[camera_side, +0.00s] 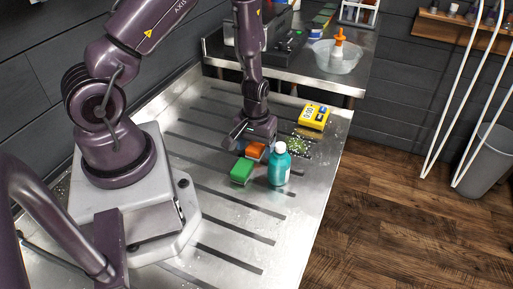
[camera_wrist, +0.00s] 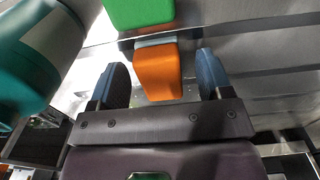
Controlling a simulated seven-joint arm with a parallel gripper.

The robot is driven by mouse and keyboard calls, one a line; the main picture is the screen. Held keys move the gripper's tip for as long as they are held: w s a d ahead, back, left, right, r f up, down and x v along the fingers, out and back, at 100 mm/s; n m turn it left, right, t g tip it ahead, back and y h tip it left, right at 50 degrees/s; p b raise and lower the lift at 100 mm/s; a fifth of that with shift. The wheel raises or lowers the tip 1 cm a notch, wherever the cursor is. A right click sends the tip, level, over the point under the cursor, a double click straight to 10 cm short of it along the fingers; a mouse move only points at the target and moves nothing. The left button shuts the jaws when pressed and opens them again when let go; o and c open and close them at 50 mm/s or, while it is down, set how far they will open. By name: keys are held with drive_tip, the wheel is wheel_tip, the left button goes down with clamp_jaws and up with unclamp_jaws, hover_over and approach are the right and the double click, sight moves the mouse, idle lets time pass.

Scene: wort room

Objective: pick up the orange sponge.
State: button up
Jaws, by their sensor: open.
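The orange sponge (camera_side: 256,150) lies on the metal table, close to a green block and a teal bottle. In the wrist view the orange sponge (camera_wrist: 158,72) shows between the two blue-grey fingers of my gripper (camera_wrist: 162,80), with a gap on each side. My gripper (camera_side: 252,138) is low over the table at the sponge, open and holding nothing. In the side view its fingers are partly hidden. Whether they reach down to the sponge's height I cannot tell.
The green block (camera_side: 242,171) is just in front of the sponge, and the teal bottle (camera_side: 279,165) stands upright to its right. A yellow device (camera_side: 314,117) and scattered green bits (camera_side: 297,146) lie behind on the right. The slotted table (camera_side: 215,215) is clear at the front.

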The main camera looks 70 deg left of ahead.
sight(255, 146)
drive_tip(key=shift+f, duration=0.35)
drive_tip(key=shift+c, duration=0.4)
drive_tip(key=c, duration=1)
wheel_tip(255, 146, up, 10)
drive_tip(key=shift+r, duration=0.1)
